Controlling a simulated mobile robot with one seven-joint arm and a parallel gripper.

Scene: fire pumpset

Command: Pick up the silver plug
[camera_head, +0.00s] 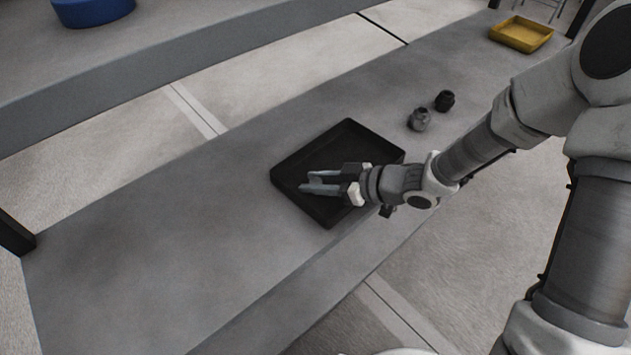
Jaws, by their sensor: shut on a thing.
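My gripper (318,182) is over the black tray (287,178), its fingers pointing left. It is shut on a small grey piece that shows only as a sliver between the fingers. I cannot tell from this view whether that piece is the silver plug. A grey, silver-looking plug (419,121) stands on the grey table, right of the tray and apart from my gripper. A similar black plug (445,101) stands just beyond it.
The black tray lies on the long grey table (190,235), near its front edge. A yellow tray (521,35) sits at the far right end. A blue round thing (93,12) is at the top left on another grey surface. The table's left part is clear.

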